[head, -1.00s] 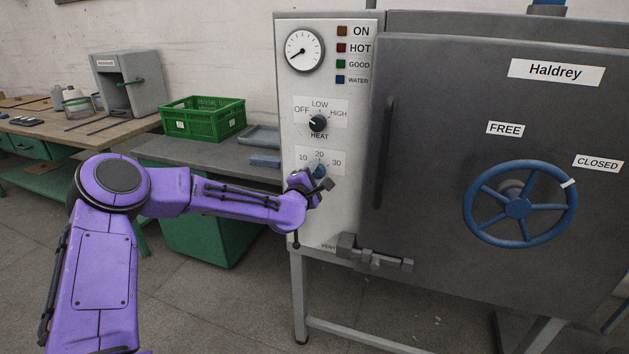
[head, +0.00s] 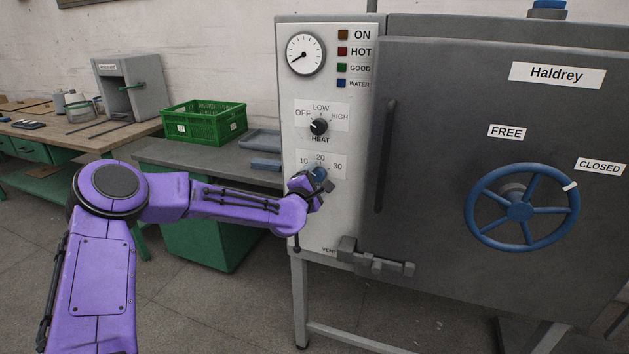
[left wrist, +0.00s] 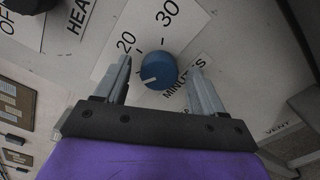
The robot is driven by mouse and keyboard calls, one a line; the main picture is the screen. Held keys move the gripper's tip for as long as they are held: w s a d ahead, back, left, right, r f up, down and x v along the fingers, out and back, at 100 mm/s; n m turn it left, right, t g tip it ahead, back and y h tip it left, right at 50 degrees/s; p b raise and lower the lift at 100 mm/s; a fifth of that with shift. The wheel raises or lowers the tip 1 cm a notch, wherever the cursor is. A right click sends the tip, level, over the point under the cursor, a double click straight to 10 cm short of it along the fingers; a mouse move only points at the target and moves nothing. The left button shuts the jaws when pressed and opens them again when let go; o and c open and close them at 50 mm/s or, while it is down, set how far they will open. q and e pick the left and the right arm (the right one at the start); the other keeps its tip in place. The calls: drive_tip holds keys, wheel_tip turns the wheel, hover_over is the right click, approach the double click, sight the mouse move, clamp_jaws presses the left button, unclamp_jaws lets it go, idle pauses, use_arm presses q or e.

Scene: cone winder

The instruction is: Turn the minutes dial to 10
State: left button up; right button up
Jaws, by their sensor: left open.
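The minutes dial is a blue round knob (left wrist: 158,70) on the pale front panel. In the head view this dial (head: 319,173) sits below the heat knob, with 10, 20 and 30 printed around it. My left gripper (left wrist: 163,84) is open, one finger on each side of the knob; I cannot tell whether they touch it. In the head view the left gripper (head: 322,181) partly covers the dial. In the wrist view the knob's white mark points left and slightly down, past 20 on the side away from 30. The 10 is hidden there. My right gripper is not in view.
The black heat knob (head: 319,127) is just above. A dark vertical handle (head: 385,155) and the grey door (head: 430,110) with a blue wheel (head: 519,210) are to the right. The vent latch (head: 375,261) is below. A green crate (head: 203,122) stands on the bench at left.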

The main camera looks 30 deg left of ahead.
use_arm(q)
drive_tip(key=b+v, duration=0.1)
drive_tip(key=v, duration=0.9)
drive_tip(key=shift+s, duration=0.25)
drive_tip(key=s+d+f+m+g, duration=0.2)
drive_tip(key=s+f+m+g, duration=0.15)
drive_tip(key=f, duration=0.55)
drive_tip(key=s+d+f+m+g+h, duration=0.1)
drive_tip(key=s+d+f+m+g, duration=0.15)
drive_tip(key=s+f+m, duration=0.4)
drive_tip(key=s+d+f+m+g, duration=0.2)
drive_tip(key=s+f+m, duration=0.1)
drive_tip(key=f, duration=0.7)
drive_tip(key=s+f+m+g, duration=0.2)
drive_tip(key=s+f, duration=0.2)
drive_tip(key=s, duration=0.4)
drive_tip(key=s+d+f+m+g, duration=0.1)
drive_tip(key=s+f+m+g, duration=0.1)
drive_tip(key=s+f, duration=0.3)
drive_tip(key=s+d+f+m+g, duration=0.1)
drive_tip(key=s+f, duration=0.4)
drive_tip(key=s, duration=0.5)
drive_tip(key=shift+s+d+f+m+g, duration=0.25)
drive_tip(key=shift+s+m+g, duration=0.05)
drive_tip(key=shift+m+g, duration=0.3)
